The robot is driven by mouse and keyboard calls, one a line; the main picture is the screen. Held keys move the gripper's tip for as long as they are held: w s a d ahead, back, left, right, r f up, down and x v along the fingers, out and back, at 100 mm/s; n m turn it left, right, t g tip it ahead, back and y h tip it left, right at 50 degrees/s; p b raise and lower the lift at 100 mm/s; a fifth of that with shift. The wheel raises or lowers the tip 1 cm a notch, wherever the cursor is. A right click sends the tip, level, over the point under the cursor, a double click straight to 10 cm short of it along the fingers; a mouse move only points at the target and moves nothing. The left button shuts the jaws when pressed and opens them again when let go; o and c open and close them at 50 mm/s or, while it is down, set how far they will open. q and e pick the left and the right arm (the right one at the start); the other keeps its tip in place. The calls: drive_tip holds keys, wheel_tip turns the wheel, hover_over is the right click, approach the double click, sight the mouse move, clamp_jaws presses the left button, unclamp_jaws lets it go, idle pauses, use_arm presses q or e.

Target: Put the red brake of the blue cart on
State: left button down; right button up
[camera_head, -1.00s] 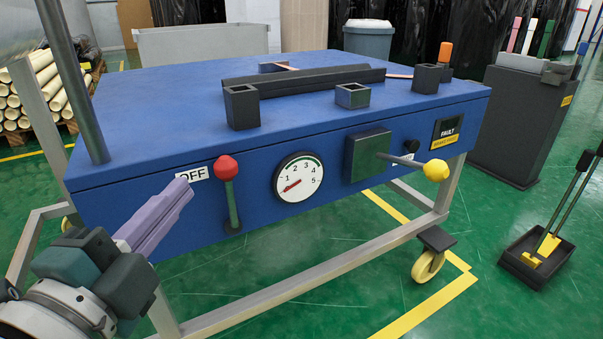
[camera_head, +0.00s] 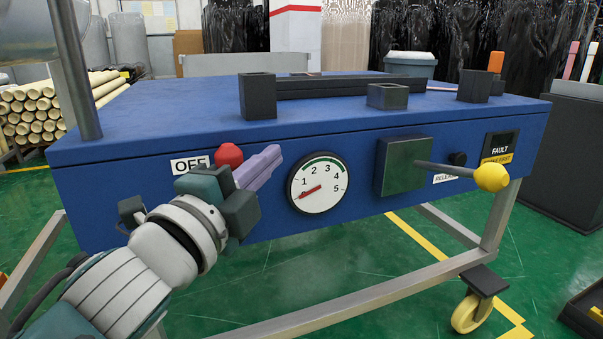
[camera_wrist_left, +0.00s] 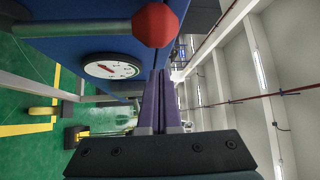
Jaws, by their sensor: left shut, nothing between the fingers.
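The blue cart (camera_head: 330,145) fills the middle of the head view. Its red brake knob (camera_head: 229,156) is beside the OFF label on the front face; my left gripper hides most of its lever. In the left wrist view the red knob (camera_wrist_left: 155,25) is at the top, with its grey lever (camera_wrist_left: 80,28) running left. My left gripper (camera_head: 276,152) has purple fingers, shut and empty, pointing right and up in front of the cart face, just right of the knob. In the left wrist view the closed fingers (camera_wrist_left: 161,78) lie below the knob. Contact with it cannot be told. My right gripper is not in view.
Right of the knob are a round gauge (camera_head: 318,185) with its needle near 0 and a grey box (camera_head: 402,166) with a yellow-knobbed lever (camera_head: 490,177). A FAULT sign (camera_head: 501,147) is at the right end. Black square holders (camera_head: 257,96) stand on the top.

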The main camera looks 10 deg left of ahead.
sight(234, 168)
use_arm(q)
drive_tip(key=a, duration=0.3)
drive_tip(key=shift+s+f, duration=0.25)
drive_tip(key=shift+s, duration=0.05)
drive_tip(key=shift+s+b, duration=0.1)
drive_tip(key=shift+b, duration=0.2)
drive_tip(key=shift+s+a+n+t+b, duration=0.2)
drive_tip(key=shift+a+n+t+b, duration=0.1)
drive_tip(key=shift+a+n+b, duration=0.15)
